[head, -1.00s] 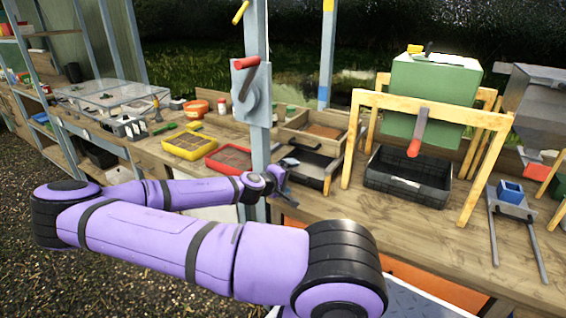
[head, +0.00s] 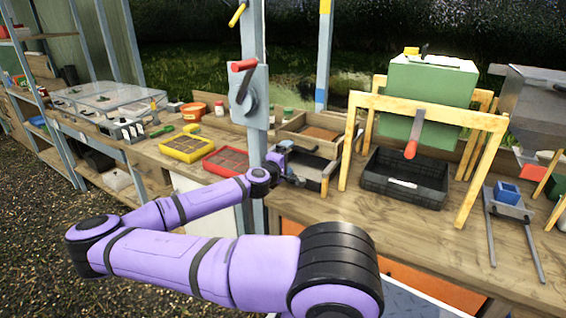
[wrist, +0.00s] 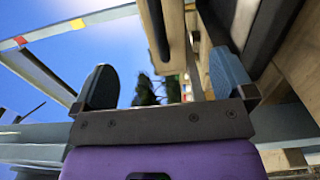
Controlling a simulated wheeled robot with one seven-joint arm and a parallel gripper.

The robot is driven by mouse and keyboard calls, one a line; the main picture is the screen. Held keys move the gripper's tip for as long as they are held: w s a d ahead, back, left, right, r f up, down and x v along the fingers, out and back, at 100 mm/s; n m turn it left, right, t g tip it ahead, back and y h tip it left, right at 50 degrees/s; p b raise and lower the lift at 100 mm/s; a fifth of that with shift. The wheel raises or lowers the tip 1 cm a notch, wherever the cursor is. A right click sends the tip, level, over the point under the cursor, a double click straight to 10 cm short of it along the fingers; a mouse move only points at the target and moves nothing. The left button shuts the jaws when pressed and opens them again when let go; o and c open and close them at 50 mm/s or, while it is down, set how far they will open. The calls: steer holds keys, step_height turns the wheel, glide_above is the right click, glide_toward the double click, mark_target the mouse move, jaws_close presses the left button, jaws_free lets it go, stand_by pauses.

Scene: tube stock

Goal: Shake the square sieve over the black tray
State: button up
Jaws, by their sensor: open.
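A square wooden frame with a brown inside (head: 318,133), which looks like the square sieve, sits on the bench behind a dark, wood-edged box (head: 308,166); I cannot be sure which is the sieve. A black tray (head: 405,198) stands on the bench to the right, below a green box. My gripper (head: 287,166) is at the left side of the dark box, partly hidden by my wrist. In the wrist view my gripper (wrist: 165,82) is open, its blue fingers apart. A wooden piece with a dark side (wrist: 163,35) shows ahead between them; contact is not visible.
A grey post (head: 257,140) with a red-handled lever stands close beside my wrist. A wooden stand (head: 430,107) straddles the black tray. Yellow (head: 187,149) and red (head: 227,162) trays lie left of the post. The bench front (head: 400,237) is clear.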

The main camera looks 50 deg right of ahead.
mark_target(298, 149)
steer(key=shift+w+d, duration=0.2)
steer(key=shift+d, duration=1.95)
steer(key=shift+w+d, duration=0.15)
steer(key=shift+d, duration=2)
jaws_close()
